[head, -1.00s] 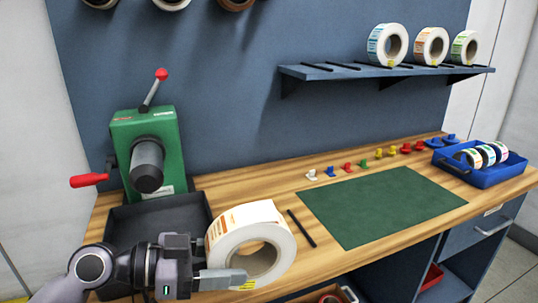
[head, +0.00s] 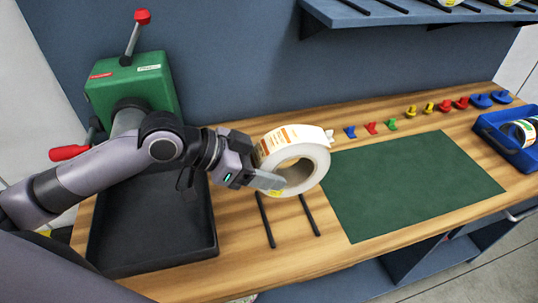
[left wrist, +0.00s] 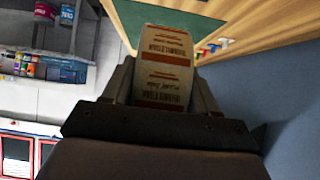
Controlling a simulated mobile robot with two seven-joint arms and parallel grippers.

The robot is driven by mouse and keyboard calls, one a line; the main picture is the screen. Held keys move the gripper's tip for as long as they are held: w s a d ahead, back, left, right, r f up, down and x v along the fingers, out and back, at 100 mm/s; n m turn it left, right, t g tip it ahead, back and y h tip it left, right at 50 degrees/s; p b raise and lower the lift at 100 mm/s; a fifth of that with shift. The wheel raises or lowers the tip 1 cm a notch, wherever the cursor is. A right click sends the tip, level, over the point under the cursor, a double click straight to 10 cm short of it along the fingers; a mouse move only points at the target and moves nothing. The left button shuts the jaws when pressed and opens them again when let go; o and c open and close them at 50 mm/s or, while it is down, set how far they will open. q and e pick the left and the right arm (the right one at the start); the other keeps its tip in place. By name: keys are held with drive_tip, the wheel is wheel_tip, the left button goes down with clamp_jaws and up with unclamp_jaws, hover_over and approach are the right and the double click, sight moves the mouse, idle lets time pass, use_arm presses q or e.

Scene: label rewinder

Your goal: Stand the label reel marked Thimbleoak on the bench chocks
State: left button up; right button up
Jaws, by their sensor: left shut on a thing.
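A large white label reel (head: 322,163) with orange-printed labels is in my left gripper (head: 270,181), upright with its open core facing the front. In the left wrist view the reel's printed face (left wrist: 164,70) fills the space between the fingers; its lettering is upside down and hard to read. The bench chocks are two thin black bars, a left one (head: 266,222) and a right one (head: 310,216). The reel is over their far ends and hides them; I cannot tell whether it touches them. My right gripper is not in view.
A green machine (head: 131,88) with red-knobbed levers stands behind a black tray (head: 150,262) on the left. A green mat (head: 415,185) lies right of the chocks. Several coloured pieces line the back. A blue bin (head: 500,140) holds reels, and a shelf (head: 390,18) overhangs.

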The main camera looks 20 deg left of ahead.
use_arm(q)
drive_tip(key=shift+s+f, duration=0.1)
drive_tip(key=shift+f, duration=0.75)
drive_tip(key=shift+f+b, duration=0.6)
drive_tip(key=shift+f, duration=0.25)
drive_tip(key=shift+f+b, duration=0.5)
drive_tip(key=shift+f, duration=0.2)
wheel_tip(320, 180, down, 2)
drive_tip(key=shift+b, duration=1.15)
drive_tip(key=shift+f+b, duration=0.6)
drive_tip(key=shift+f, duration=0.6)
